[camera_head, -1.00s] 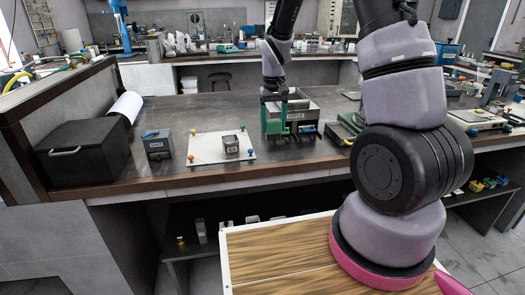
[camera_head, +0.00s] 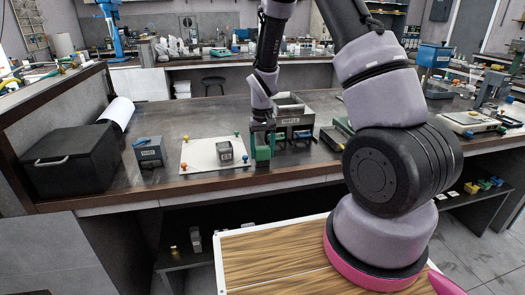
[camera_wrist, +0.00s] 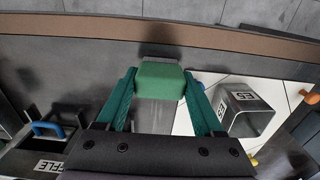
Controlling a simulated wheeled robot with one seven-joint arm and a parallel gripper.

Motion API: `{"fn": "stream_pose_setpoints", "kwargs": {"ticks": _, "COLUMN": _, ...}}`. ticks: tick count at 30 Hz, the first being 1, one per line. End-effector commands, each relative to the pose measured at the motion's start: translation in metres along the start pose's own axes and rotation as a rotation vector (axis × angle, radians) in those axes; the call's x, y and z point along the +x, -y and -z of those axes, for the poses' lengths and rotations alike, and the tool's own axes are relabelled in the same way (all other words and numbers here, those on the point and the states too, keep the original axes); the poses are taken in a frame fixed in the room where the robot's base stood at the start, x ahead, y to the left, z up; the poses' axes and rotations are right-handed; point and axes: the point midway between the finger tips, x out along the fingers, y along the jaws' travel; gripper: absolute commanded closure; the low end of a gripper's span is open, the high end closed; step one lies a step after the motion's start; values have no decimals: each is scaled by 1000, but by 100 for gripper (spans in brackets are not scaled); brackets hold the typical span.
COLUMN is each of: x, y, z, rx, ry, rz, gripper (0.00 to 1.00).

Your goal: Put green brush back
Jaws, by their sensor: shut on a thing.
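My gripper (camera_head: 262,146) is low over the bench, left of the grey splitter box labelled RIFFLE (camera_head: 293,121) and at the right edge of the white mat (camera_head: 195,158). It is shut on the green brush (camera_wrist: 160,80); the green block sits between the two teal fingers in the wrist view. Whether the brush touches the bench is hard to tell. A small metal labelled cup (camera_wrist: 246,112) stands on the mat beside the gripper. A small dark box with a label (camera_head: 150,152) and a blue handle stands left of the mat.
A black lidded case (camera_head: 75,160) and a white paper roll (camera_head: 117,113) are at the left. A blue-handled pan (camera_wrist: 47,130) stands beside the gripper, by the splitter. A green-based device (camera_head: 337,134) is to the right. The bench behind the mat is clear.

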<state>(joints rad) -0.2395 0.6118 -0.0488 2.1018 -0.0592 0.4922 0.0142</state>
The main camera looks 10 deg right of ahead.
Motion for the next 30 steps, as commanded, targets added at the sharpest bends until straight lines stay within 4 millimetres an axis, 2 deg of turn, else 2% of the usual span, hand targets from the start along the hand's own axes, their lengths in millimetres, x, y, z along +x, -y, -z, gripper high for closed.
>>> {"fn": "stream_pose_setpoints", "kwargs": {"ticks": 7, "x": 2, "y": 0, "z": 0, "rx": 0, "ry": 1, "rz": 0, "gripper": 100}}
{"fn": "stream_pose_setpoints", "kwargs": {"ticks": 8, "x": 3, "y": 0, "z": 0, "rx": 0, "ry": 1, "rz": 0, "gripper": 27}}
{"fn": "stream_pose_setpoints", "kwargs": {"ticks": 9, "x": 2, "y": 0, "z": 0, "rx": 0, "ry": 0, "rz": 0, "gripper": 12}}
{"fn": "stream_pose_setpoints", "kwargs": {"ticks": 10, "x": 2, "y": 0, "z": 0, "rx": 0, "ry": 0, "rz": 0, "gripper": 1}}
{"fn": "stream_pose_setpoints", "kwargs": {"ticks": 22, "x": -3, "y": 0, "z": 1, "rx": 0, "ry": -2, "rz": 0, "gripper": 1}}
{"fn": "stream_pose_setpoints", "kwargs": {"ticks": 26, "x": -22, "y": 0, "z": 1, "rx": 1, "ry": -5, "rz": 1, "gripper": 1}}
{"fn": "stream_pose_setpoints", "kwargs": {"ticks": 30, "x": -53, "y": 0, "z": 1, "rx": 0, "ry": -5, "rz": 1, "gripper": 1}}
